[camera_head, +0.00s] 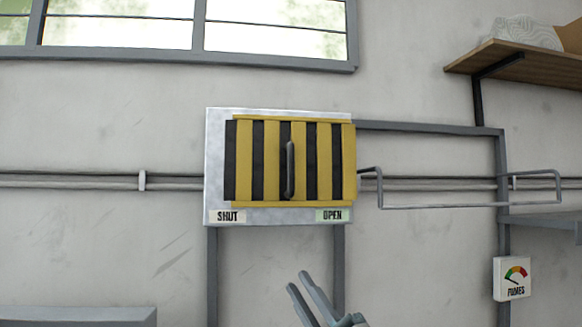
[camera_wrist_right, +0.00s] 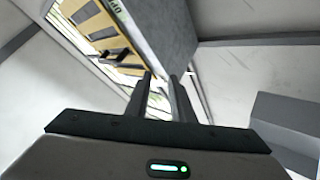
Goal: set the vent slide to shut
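The vent panel has a pale metal backplate (camera_head: 215,160) on the wall, with a SHUT label (camera_head: 228,217) at lower left and an OPEN label (camera_head: 332,216) at lower right. The yellow vent slide (camera_head: 349,160) sits toward the OPEN side, with dark strips between its yellow bars. A dark upright handle (camera_head: 290,170) is near its middle. My right gripper (camera_head: 298,281) is below the panel, apart from the handle. In the right wrist view its two fingers (camera_wrist_right: 161,76) stand apart with nothing between them. The panel shows at that view's upper left. My left gripper is not in view.
A wire rack (camera_head: 440,207) juts out right of the panel, with a fumes gauge (camera_head: 512,279) lower right. A wooden shelf (camera_head: 520,68) is at upper right and a window (camera_head: 120,30) above. Pipes (camera_head: 90,182) run along the wall. The space before the panel looks clear.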

